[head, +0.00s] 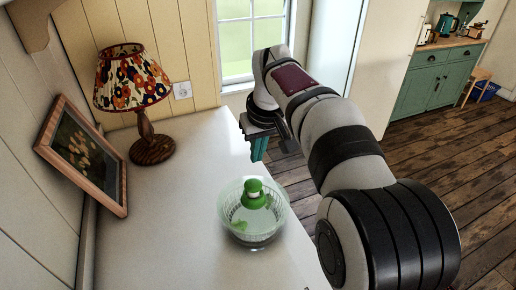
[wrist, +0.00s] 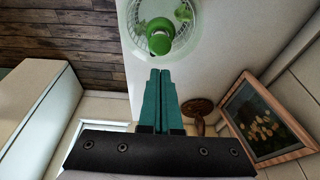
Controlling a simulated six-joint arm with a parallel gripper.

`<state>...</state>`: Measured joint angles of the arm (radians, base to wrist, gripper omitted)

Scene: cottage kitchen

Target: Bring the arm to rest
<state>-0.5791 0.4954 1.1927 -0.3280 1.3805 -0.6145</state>
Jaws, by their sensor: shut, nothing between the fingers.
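My gripper (head: 259,149) is shut and empty, its teal fingers hanging over the far right edge of the white counter. In the wrist view the closed fingers of my gripper (wrist: 160,72) lie side by side with nothing between them. My arm reaches in from the right of the head view and bends down at the wrist. A clear salad spinner (head: 254,233) with a green knob stands upright on the counter, nearer the camera than the gripper and apart from it. The spinner (wrist: 181,46) also shows in the wrist view, beyond the fingertips.
A lamp (head: 133,80) with a floral shade and a leaning framed picture (head: 117,190) stand at the counter's left. The white counter (head: 180,250) is clear around the spinner. A window (head: 249,40) is behind. Wooden floor (head: 450,150) and green cabinets (head: 437,80) lie to the right.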

